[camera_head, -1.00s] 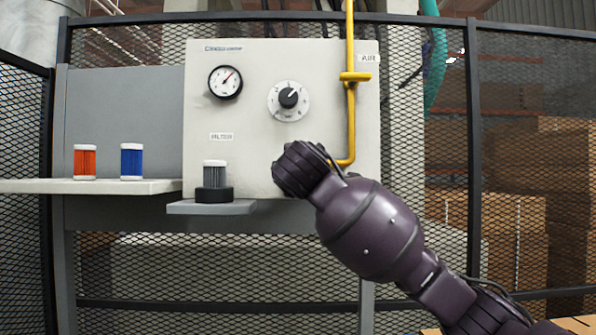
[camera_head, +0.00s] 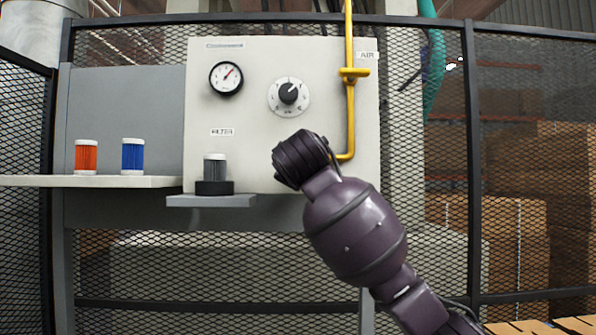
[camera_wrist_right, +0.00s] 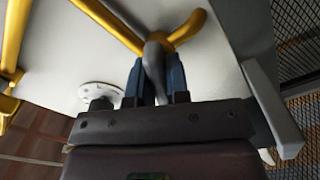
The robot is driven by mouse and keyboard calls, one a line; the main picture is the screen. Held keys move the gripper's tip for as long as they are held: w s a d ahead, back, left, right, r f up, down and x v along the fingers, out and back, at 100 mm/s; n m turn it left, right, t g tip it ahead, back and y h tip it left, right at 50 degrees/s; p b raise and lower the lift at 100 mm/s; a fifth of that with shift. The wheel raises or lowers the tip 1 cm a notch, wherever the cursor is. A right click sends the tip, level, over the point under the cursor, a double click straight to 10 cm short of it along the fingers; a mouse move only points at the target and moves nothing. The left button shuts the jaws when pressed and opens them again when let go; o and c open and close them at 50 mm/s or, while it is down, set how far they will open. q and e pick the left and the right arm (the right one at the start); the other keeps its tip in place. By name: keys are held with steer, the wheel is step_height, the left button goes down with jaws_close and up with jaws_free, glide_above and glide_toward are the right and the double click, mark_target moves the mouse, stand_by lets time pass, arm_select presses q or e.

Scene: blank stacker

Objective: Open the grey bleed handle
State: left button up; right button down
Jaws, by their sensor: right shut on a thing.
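The grey bleed handle (camera_wrist_right: 155,49) shows in the right wrist view, at a joint of the yellow pipe (camera_wrist_right: 112,27). My right gripper (camera_wrist_right: 155,70) has its two blue fingers closed on this handle, one on each side. In the head view my right arm hides the handle and the fingers, near the lower end of the yellow pipe (camera_head: 351,120). I cannot tell how far the handle is turned. My left gripper is not in view.
The pale panel (camera_head: 250,120) carries a gauge (camera_head: 226,78), a dial knob (camera_head: 289,94) and a yellow valve handle (camera_head: 354,72). A grey filter (camera_head: 215,170) stands on a bracket (camera_head: 212,201). Orange (camera_head: 86,157) and blue (camera_head: 132,156) filters stand on the left shelf (camera_head: 90,181). Mesh fencing surrounds this.

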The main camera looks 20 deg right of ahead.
steer(key=m, duration=0.2)
steer(key=shift+f+m, duration=0.1)
steer(key=shift+m, duration=0.3)
steer(key=m, duration=0.2)
steer(key=shift+m, duration=0.4)
steer(key=m, duration=0.5)
steer(key=shift+m, duration=0.6)
steer(key=c, duration=1.1)
jaws_free()
